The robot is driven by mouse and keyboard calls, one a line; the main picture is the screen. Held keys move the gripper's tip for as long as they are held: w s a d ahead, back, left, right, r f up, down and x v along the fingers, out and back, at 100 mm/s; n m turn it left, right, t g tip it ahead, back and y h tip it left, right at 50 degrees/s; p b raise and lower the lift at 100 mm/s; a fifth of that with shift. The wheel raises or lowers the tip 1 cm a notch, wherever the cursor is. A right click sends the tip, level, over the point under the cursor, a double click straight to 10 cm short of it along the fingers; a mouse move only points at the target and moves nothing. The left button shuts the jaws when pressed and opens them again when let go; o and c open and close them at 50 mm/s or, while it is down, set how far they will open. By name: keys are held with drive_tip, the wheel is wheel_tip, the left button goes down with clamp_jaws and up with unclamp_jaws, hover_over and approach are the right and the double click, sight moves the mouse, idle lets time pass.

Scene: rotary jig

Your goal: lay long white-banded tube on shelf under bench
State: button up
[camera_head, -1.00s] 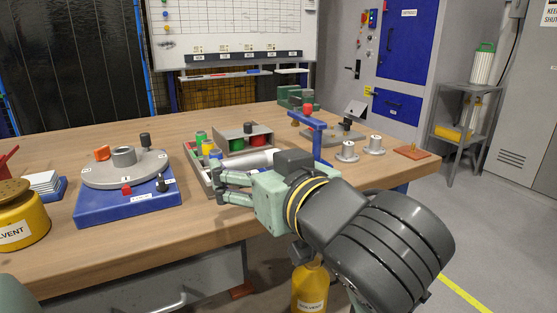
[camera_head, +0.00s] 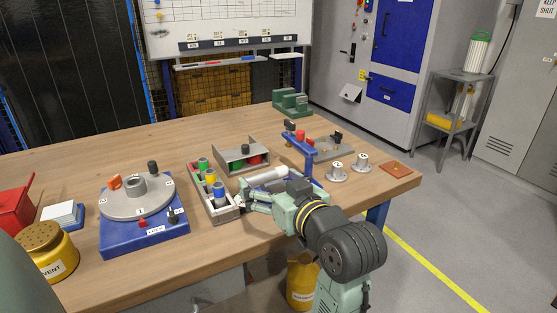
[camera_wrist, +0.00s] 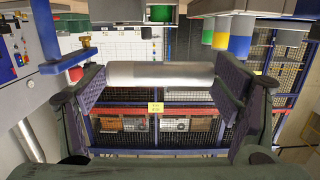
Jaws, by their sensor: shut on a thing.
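The tube (camera_head: 264,178) is a pale grey-white cylinder at the right of the parts tray in the head view. In the wrist view the tube (camera_wrist: 160,74) lies crosswise between my two fingers, touching them near its ends. My gripper (camera_wrist: 160,82) is shut on it. In the head view my gripper (camera_head: 258,192) is low over the bench (camera_head: 75,172) near its front edge, and my wrist partly hides the tube and one finger.
A tray (camera_head: 222,214) with coloured cylinders stands left of my gripper. The rotary jig (camera_head: 140,215) is farther left. A yellow can (camera_head: 302,280) stands below the bench front.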

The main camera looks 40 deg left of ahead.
sight(278, 186)
drive_tip(key=w, duration=0.1)
drive_tip(key=w+a, duration=0.1)
drive_tip(key=w, duration=0.2)
drive_tip(key=shift+a+f, duration=0.25)
drive_tip(key=shift+a, duration=0.15)
drive_tip(key=shift+w+a+f+p, duration=0.2)
drive_tip(key=shift+w+f, duration=0.15)
drive_tip(key=shift+f, duration=0.25)
drive_tip(key=shift+w+a+f+p, duration=0.15)
drive_tip(key=shift+w+f, duration=0.2)
drive_tip(key=shift+f, duration=0.7)
drive_tip(key=shift+f, duration=0.1)
drive_tip(key=o, duration=1.1)
drive_tip(key=shift+f, duration=0.15)
drive_tip(key=b+v, duration=0.1)
drive_tip(key=v, duration=0.3)
drive_tip(key=b+v, duration=0.2)
drive_tip(key=v, duration=0.2)
drive_tip(key=shift+s+d, duration=0.15)
drive_tip(key=shift+s, duration=0.2)
drive_tip(key=b+v, duration=0.1)
drive_tip(key=b, duration=0.2)
drive_tip(key=shift+s+d, duration=0.1)
drive_tip(key=shift+d, duration=0.2)
drive_tip(key=shift+s+d+r+b, duration=0.2)
drive_tip(key=shift+d+r+b, duration=0.05)
drive_tip(key=shift+r+b, duration=0.15)
